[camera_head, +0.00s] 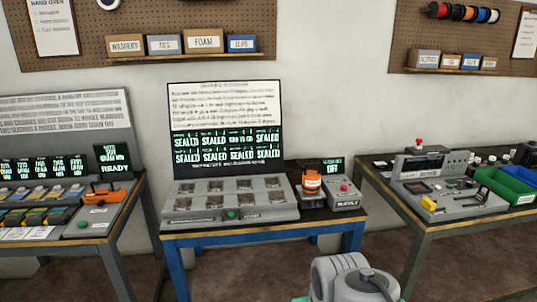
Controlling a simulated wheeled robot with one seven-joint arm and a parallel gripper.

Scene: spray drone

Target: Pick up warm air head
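An orange head (312,183), which looks like the warm air head, stands upright on the blue-legged middle table (264,228). My grey arm links show at the bottom centre, in front of the table and well short of the head. The fingers of my gripper are not in view. Nothing is seen touching the head.
A grey tray unit (228,197) with several square pockets fills the table's left part. The grey button box (343,194) and a screen reading OFF (332,167) are close to the head. Side benches stand left and right. Bare floor shows between them.

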